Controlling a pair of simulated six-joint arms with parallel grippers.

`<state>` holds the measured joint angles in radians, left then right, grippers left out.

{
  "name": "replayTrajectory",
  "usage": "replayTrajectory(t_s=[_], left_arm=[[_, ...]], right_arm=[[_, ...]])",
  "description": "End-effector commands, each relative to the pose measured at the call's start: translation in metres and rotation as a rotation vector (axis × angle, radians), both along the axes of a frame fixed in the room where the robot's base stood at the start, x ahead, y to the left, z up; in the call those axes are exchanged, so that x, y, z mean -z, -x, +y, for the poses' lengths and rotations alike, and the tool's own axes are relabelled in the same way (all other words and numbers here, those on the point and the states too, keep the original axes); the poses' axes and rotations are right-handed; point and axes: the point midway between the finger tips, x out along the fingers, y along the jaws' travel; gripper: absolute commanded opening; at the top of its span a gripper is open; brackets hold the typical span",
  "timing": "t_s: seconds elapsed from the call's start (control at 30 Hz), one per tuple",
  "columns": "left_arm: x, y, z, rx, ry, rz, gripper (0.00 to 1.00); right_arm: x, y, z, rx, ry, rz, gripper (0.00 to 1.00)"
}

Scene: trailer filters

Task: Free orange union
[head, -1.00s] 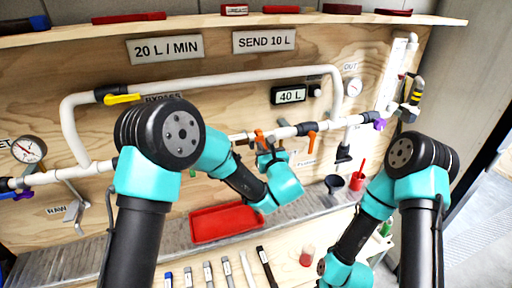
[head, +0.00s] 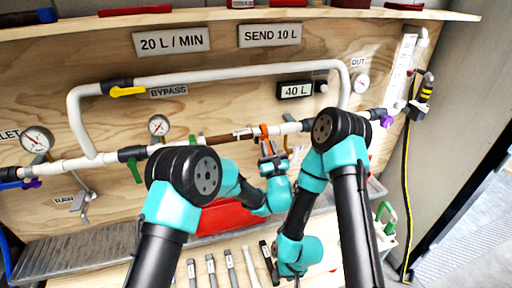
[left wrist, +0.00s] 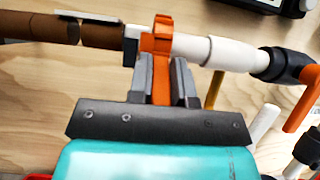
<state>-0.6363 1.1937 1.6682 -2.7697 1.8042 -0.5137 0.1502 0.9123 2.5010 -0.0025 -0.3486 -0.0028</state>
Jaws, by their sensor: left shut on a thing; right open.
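The orange union (head: 264,133) sits around the white pipe on the plywood wall, just right of a brown pipe section (head: 218,139). In the left wrist view the union (left wrist: 162,42) is an orange collar with a tab running down between my fingers. My left gripper (head: 268,150) is shut on that tab, below the pipe; its fingers also show in the left wrist view (left wrist: 162,82). My right gripper (head: 288,272) is low over the bench, open, its fingers barely visible.
The red tray (head: 225,217) is partly behind my left arm. Several handled tools (head: 211,268) lie along the bench front. An orange valve handle (left wrist: 302,97) hangs right of the union. A green-handled item (head: 385,215) stands at the right.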

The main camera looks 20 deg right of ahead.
Motion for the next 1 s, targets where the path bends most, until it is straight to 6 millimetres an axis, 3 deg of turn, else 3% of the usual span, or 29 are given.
replayTrajectory(t_s=[0.37, 0.4, 0.63, 1.0], left_arm=[[0.0002, 0.0000, -0.0013, 0.001, 0.000, -0.005, 0.00], [0.0003, 0.0000, -0.0012, 0.001, 0.000, -0.005, 0.22], [0.0004, 0.0001, -0.0014, 0.001, 0.000, -0.004, 0.44], [0.0003, 0.0001, -0.0012, 0.001, 0.000, -0.003, 0.45]], right_arm=[[0.0000, 0.0000, 0.0000, 0.000, 0.000, 0.000, 0.45], [0.0000, 0.0000, 0.0000, 0.000, 0.000, 0.000, 0.45], [0.0000, 0.0000, 0.0000, 0.000, 0.000, 0.000, 0.45], [0.0000, 0.0000, 0.0000, 0.000, 0.000, 0.000, 0.45]])
